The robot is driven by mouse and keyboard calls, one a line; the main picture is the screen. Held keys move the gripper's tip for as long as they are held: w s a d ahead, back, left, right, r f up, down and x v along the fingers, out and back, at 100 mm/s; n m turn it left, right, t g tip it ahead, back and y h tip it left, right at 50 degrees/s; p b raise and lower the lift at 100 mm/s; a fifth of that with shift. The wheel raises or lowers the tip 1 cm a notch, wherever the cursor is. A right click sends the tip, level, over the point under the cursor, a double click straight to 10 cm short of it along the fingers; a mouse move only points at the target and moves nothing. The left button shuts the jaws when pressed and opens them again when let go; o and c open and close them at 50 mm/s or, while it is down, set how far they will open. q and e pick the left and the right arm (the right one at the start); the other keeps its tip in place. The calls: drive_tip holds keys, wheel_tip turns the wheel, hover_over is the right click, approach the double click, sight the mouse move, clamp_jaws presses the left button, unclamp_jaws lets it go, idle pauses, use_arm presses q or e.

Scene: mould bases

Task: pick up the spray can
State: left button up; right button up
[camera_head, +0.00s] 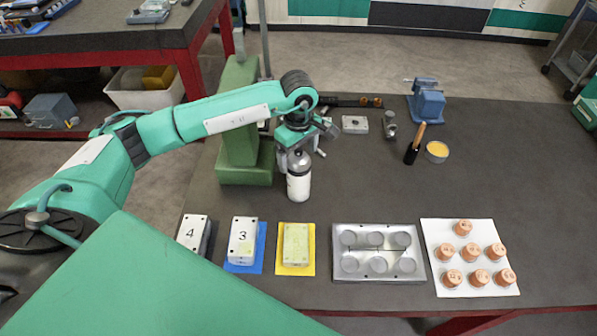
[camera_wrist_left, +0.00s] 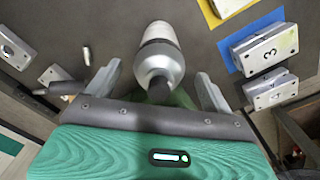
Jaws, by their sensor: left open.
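The spray can (camera_head: 299,178) stands upright on the dark table, with a white body, a silver shoulder and a dark cap. It also shows in the left wrist view (camera_wrist_left: 160,55), lying between the two fingers. My left gripper (camera_head: 297,142) is just above and behind the can's top in the head view. In the left wrist view the gripper (camera_wrist_left: 158,82) is open, with a finger on each side of the can and gaps beside it. The head view does not show the fingertips clearly. My right gripper is not in view.
A green press-like stand (camera_head: 240,130) is close to the left of the can. Mould blocks on a blue mat (camera_head: 262,250) and a yellow mat (camera_head: 297,270), a metal mould plate (camera_head: 378,275) and a white sheet (camera_head: 430,235) line the front.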

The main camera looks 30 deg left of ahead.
use_arm(q)
drive_tip(key=shift+f+p, duration=0.35)
drive_tip(key=shift+f, duration=0.9)
drive_tip(key=c, duration=1.6)
drive_tip(key=shift+w, duration=0.1)
drive_tip(key=shift+c, duration=1.2)
drive_tip(key=shift+r, duration=0.15)
